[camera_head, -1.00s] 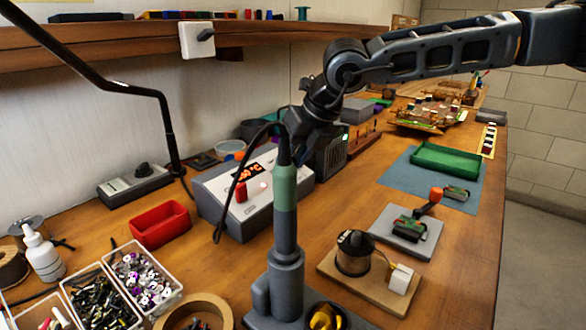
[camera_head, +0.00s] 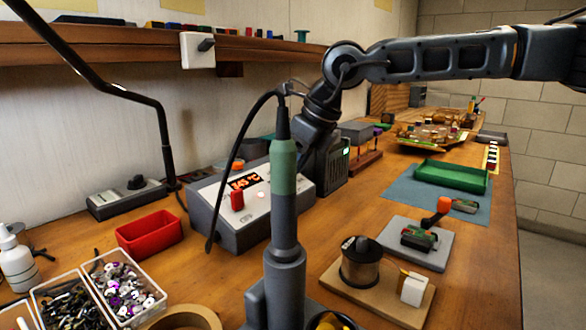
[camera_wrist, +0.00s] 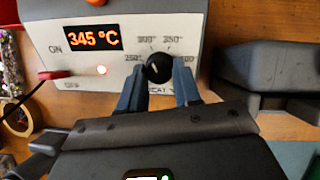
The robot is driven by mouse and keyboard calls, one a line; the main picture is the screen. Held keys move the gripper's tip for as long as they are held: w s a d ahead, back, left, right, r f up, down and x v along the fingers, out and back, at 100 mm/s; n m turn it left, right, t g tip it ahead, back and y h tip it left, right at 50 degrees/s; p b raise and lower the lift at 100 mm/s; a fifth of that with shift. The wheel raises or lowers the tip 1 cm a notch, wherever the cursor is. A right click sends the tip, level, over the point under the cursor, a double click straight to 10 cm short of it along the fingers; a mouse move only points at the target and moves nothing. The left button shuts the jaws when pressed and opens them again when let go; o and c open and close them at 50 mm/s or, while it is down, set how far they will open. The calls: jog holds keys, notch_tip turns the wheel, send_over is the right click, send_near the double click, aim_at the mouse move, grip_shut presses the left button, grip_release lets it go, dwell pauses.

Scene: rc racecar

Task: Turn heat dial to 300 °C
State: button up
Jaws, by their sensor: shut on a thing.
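The heat dial (camera_wrist: 158,67) is a round black knob on the light front panel of the soldering station (camera_wrist: 85,62), with 250°, 300° and 350° marks around it. My gripper (camera_wrist: 159,78) is shut on the dial, one blue-grey finger on each side. The orange display (camera_wrist: 93,37) reads 345 °C. A red switch (camera_wrist: 56,75) sits left of a lit lamp (camera_wrist: 102,70). In the head view the station (camera_head: 228,232) stands behind the upright soldering iron (camera_head: 284,205), which hides the dial and my fingertips there.
The iron's cable (camera_head: 228,160) loops in front of the station. A red bin (camera_head: 150,235) stands to its left. A solder spool (camera_head: 360,266) on a wooden board and a green tray (camera_head: 452,175) lie to the right. In the wrist view, a dark box (camera_wrist: 262,75) is close right of the station.

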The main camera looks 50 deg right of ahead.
dwell(0.3)
jog(key=o, duration=1.1)
jog(key=shift+c, duration=0.2)
jog(key=a+v, duration=0.1)
jog(key=v, duration=0.6)
jog(key=shift+s+d+r, duration=0.15)
jog(key=shift+d+r, duration=0.2)
jog(key=shift+d, duration=0.15)
